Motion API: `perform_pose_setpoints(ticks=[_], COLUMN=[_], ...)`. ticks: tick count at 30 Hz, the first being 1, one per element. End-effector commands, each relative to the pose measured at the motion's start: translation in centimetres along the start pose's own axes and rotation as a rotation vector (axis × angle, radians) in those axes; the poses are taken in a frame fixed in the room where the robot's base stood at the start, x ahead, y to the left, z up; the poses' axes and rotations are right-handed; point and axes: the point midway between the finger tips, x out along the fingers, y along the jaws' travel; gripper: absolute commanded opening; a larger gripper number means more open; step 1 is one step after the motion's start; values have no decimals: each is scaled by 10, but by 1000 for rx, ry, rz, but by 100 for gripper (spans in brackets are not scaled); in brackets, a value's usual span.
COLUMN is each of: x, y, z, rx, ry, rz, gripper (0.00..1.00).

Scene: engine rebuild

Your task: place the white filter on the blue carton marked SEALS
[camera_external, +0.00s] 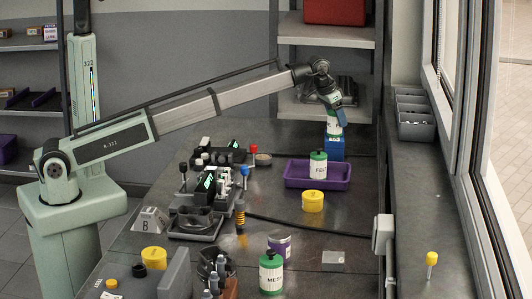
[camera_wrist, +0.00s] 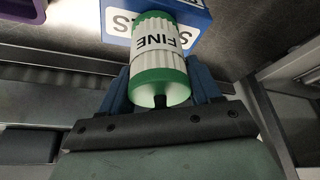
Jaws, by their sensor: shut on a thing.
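My gripper (camera_external: 334,106) is shut on a white filter with green ends (camera_external: 334,123), near the back right of the bench. In the wrist view the filter (camera_wrist: 158,62) reads FINE and sits between the two blue fingers. The blue carton (camera_external: 336,148) stands directly below the filter. In the wrist view the carton (camera_wrist: 190,14) shows behind the filter's far end, with part of its SEALS label visible. The filter looks upright over the carton top. I cannot tell for sure whether they touch.
A purple tray (camera_external: 347,183) with another green-and-white filter (camera_external: 318,164) stands in front of the carton. A yellow cylinder (camera_external: 313,201) is nearer. A filter marked MESH (camera_external: 271,273) stands at the front. Engine parts (camera_external: 205,190) fill the left; a shelf (camera_external: 327,35) rises behind.

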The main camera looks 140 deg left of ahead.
Motion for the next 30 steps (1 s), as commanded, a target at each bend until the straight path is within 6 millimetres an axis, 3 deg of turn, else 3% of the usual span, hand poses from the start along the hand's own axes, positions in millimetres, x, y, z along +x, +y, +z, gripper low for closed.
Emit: perform_pose_setpoints(ticks=[9, 10, 18, 26, 30], x=[2, 3, 2, 1, -9], y=[0, 0, 0, 0, 0], z=[1, 1, 1, 0, -1], rx=[0, 0, 0, 0, 0], ry=[0, 0, 0, 0, 1], rz=[0, 0, 0, 0, 0], gripper=[28, 64, 88, 88, 88])
